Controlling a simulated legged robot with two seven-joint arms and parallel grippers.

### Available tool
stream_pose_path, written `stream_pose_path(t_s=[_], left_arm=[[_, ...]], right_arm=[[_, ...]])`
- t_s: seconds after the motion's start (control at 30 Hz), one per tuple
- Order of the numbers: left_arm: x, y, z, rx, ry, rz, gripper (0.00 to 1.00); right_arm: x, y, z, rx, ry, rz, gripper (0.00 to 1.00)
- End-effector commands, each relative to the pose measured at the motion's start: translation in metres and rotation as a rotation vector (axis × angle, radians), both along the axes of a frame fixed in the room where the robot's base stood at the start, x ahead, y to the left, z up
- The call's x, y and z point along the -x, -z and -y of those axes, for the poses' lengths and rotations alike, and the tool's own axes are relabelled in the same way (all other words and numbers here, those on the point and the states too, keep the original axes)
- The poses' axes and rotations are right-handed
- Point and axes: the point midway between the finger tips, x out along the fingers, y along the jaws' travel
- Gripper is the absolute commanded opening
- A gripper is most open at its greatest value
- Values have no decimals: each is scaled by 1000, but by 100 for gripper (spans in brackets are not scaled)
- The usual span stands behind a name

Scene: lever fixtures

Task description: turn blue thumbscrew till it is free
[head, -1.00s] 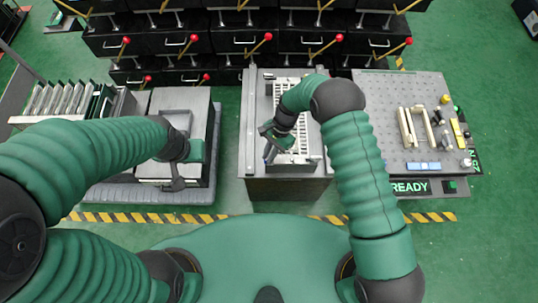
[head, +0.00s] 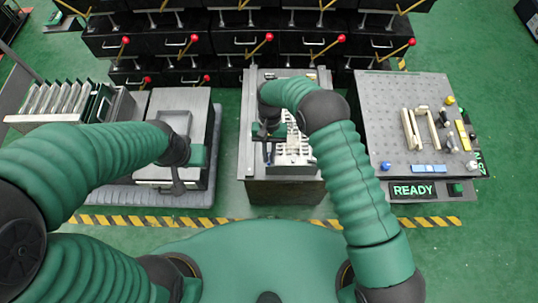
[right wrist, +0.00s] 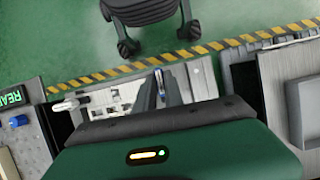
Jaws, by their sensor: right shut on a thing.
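My right gripper (head: 268,158) points down over the left part of a light slotted fixture (head: 293,152) in the middle machine. In the right wrist view its two dark fingers (right wrist: 161,74) are close together, with a small bluish piece (right wrist: 160,78) between them. It is too small and covered to tell for sure that it is the blue thumbscrew. A round blue knob (head: 386,166) stands apart on the grey perforated board at the right. My left gripper (head: 178,184) hangs over the left machine, its jaws unclear.
The grey board (head: 385,110) carries cream bars (head: 410,130), a blue strip and small knobs, with a READY sign (head: 412,190) at its front. Black drawers with red-tipped levers (head: 268,37) line the back. Green floor is free between the machines.

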Motion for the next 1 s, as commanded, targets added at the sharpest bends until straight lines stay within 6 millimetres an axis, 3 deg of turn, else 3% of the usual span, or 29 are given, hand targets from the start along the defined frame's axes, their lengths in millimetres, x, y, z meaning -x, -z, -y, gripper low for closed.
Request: stream_pose_path(t_s=[0.03,0.57,0.6,0.73,1.0], left_arm=[[0,1,0,0,0,0,36],[0,1,0,0,0,0,36],[0,1,0,0,0,0,36],[0,1,0,0,0,0,36],[0,1,0,0,0,0,36]], right_arm=[[-7,-1,2,0,-9,19,0],[-7,-2,1,-1,-29,19,0],[-7,-2,0,-1,-29,19,18],[-5,-2,0,-1,-30,13,35],[-2,-1,-1,0,-30,7,35]])
